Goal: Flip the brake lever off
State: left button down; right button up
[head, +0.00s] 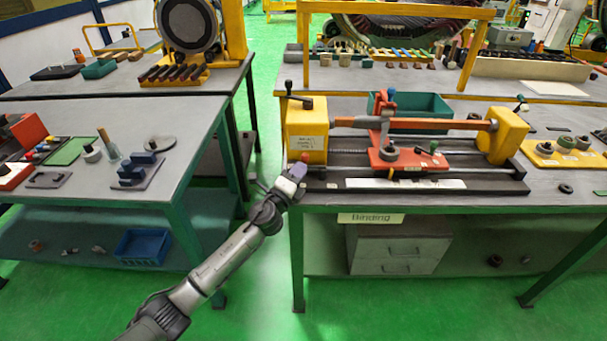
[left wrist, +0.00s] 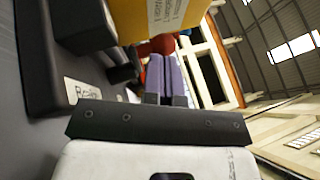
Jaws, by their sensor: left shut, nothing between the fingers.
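A red ball knob (head: 305,157), which looks like the end of the brake lever, is at the front lower part of the left yellow block (head: 306,125) on the winding bench. The red knob also shows in the left wrist view (left wrist: 162,44), just beyond my fingertips. The lever's shaft is mostly hidden, so I cannot tell its position. My left gripper (head: 299,169) is shut and empty, with its purple fingers (left wrist: 160,72) together just in front of the knob. I cannot tell whether they touch it. My right gripper is not in view.
A black-knobbed handle (head: 288,86) stands on the left block. A red carriage (head: 405,158) sits on rails between it and the right yellow block (head: 503,137). A green bin (head: 425,105) is behind. A side table (head: 190,120) stands at left, with a floor gap between.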

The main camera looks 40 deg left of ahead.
pick_arm(q)
jog(key=shift+a, duration=0.1)
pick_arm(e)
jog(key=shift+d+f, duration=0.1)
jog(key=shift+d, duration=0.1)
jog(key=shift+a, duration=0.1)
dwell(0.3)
pick_arm(q)
jog(key=shift+s+d+f, duration=0.25)
jog(key=shift+s, duration=0.15)
jog(key=s+a+f, duration=0.1)
jog(key=s+f, duration=0.3)
jog(key=s, duration=0.7)
jog(key=shift+s+a, duration=0.2)
jog(key=shift+a, duration=0.2)
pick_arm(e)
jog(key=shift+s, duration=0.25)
